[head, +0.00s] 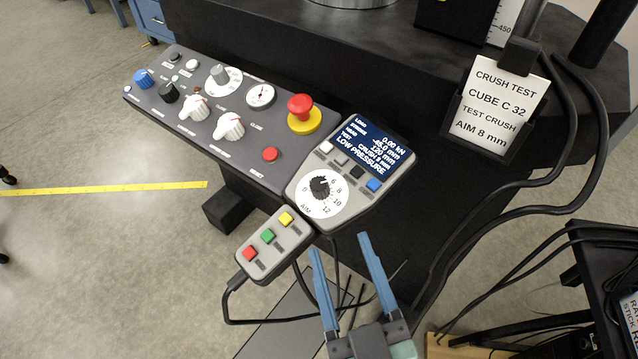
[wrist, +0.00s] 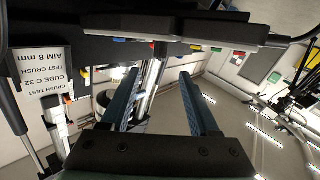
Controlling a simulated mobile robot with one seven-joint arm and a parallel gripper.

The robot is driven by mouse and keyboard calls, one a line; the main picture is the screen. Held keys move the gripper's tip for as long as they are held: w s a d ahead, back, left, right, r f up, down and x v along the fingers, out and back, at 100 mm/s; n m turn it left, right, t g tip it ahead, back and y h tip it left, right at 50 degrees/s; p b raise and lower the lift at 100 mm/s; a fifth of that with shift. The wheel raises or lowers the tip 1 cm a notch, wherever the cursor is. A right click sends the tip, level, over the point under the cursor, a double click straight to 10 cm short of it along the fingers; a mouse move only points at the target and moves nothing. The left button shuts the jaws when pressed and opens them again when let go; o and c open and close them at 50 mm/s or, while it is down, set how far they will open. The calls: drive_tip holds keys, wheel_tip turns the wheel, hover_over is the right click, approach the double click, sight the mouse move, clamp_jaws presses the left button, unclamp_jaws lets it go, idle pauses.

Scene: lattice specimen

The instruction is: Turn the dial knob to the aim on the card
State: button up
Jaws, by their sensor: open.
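The dial knob (head: 320,186) is small and black, on a white dial face (head: 310,209) numbered from 0 to 12 and marked AIM, on the grey control unit. Its pointer is too small to read surely. The card (head: 485,105) reads "CRUSH TEST, CUBE C 32, TEST CRUSH, AIM 8 mm"; it shows upside down in the wrist view (wrist: 42,75). My gripper (head: 338,245) is open and empty, its blue fingers apart, below and right of the dial in the head view and not touching the knob. The wrist view shows both fingers but not the knob.
A dark display (head: 368,148) shows readings above the dial. A small box with red, green and yellow buttons (head: 268,236) sits left of my gripper. The long panel (head: 225,120) carries knobs, gauges and a red stop button (head: 300,107). Black cables (head: 450,270) loop at the right.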

sight(321, 193)
drive_tip(key=p+x, duration=0.3)
drive_tip(key=x, duration=0.9)
drive_tip(key=shift+r+p, duration=0.1)
drive_tip(key=shift+p, duration=0.3)
clamp_jaws()
